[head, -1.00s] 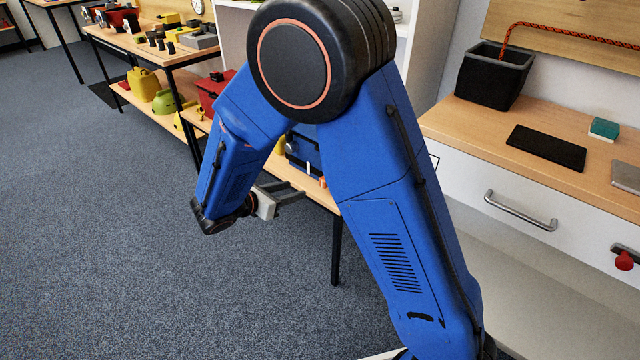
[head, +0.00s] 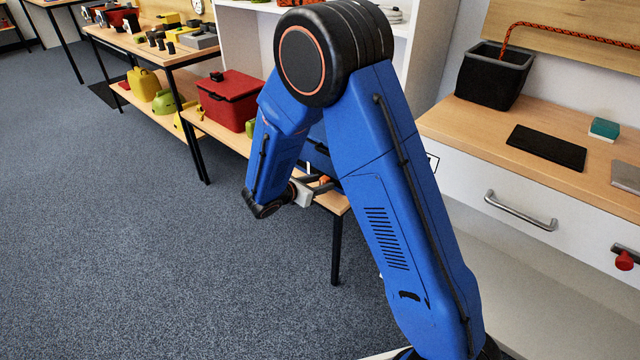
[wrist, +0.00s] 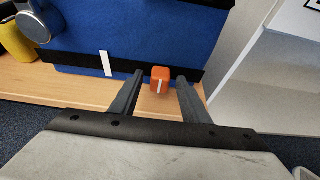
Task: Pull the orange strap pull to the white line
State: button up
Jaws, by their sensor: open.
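The orange strap pull (wrist: 160,78) is a small block in the wrist view, at the front of a blue case or bag (wrist: 140,30). It lies on a black strap band (wrist: 85,62) that crosses the blue front. The white line (wrist: 106,63) is a short mark on that band, left of the pull. My gripper (wrist: 160,75) is open, with one finger on each side of the pull and gaps showing. In the head view the pull (head: 325,180) shows small beside my gripper (head: 322,185); my arm hides most of the blue case.
The case stands on a wooden shelf (wrist: 65,85). A yellow container (wrist: 14,42) is at its left, a white cabinet side at its right. A red box (head: 228,97) is farther left. Carpeted floor (head: 120,250) is open at the left.

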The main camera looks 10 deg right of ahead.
grip_shut()
jog(key=w+a, duration=0.3)
jog(key=w, duration=0.2)
jog(key=w+a, duration=0.2)
jog(key=w, duration=0.1)
jog(key=shift+a, duration=0.3)
jog(key=shift+r, duration=0.1)
grip_release()
jog(key=shift+a, duration=0.1)
jog(key=v, duration=1.7)
jog(key=shift+a, duration=0.2)
jog(key=shift+s, duration=0.15)
